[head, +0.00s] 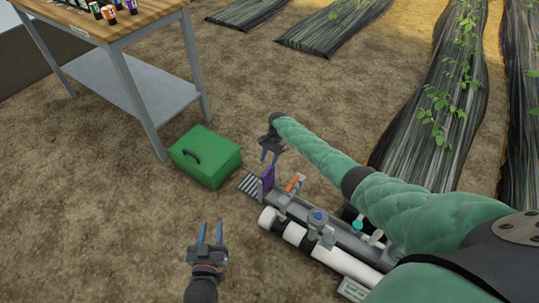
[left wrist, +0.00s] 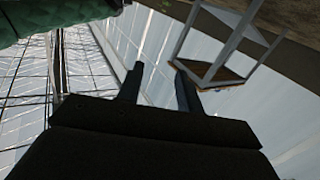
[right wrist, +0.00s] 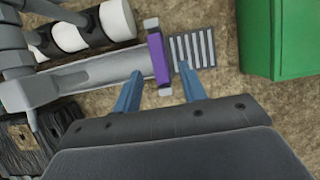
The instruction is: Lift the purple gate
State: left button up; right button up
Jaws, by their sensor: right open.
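The purple gate (head: 267,174) stands upright across the end of the grey channel on the skid, beside a striped grate. My right gripper (head: 270,157) is open just above and beyond the gate in the head view. In the right wrist view the gate (right wrist: 158,58) shows between and a little ahead of the two blue fingertips (right wrist: 160,82), apparently not gripped. My left gripper (head: 210,226) is open and empty over bare soil, left of the skid. In the left wrist view its fingers (left wrist: 160,80) are spread with nothing between them.
A green toolbox (head: 206,157) stands close left of the skid, also in the right wrist view (right wrist: 278,38). White pipes (head: 296,234), an orange part (head: 295,183) and a blue-topped valve (head: 318,216) crowd the skid. A workbench (head: 115,22) stands behind left.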

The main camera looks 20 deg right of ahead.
pick_arm(q)
jog(key=shift+g, duration=0.8)
jog(key=shift+s+f, duration=0.25)
jog(key=shift+f, duration=0.5)
jog(key=shift+s+f, duration=0.25)
jog(key=shift+f, duration=0.55)
jog(key=shift+s+f, duration=0.25)
jog(key=shift+f, duration=0.5)
pick_arm(e)
jog(key=shift+v, duration=1)
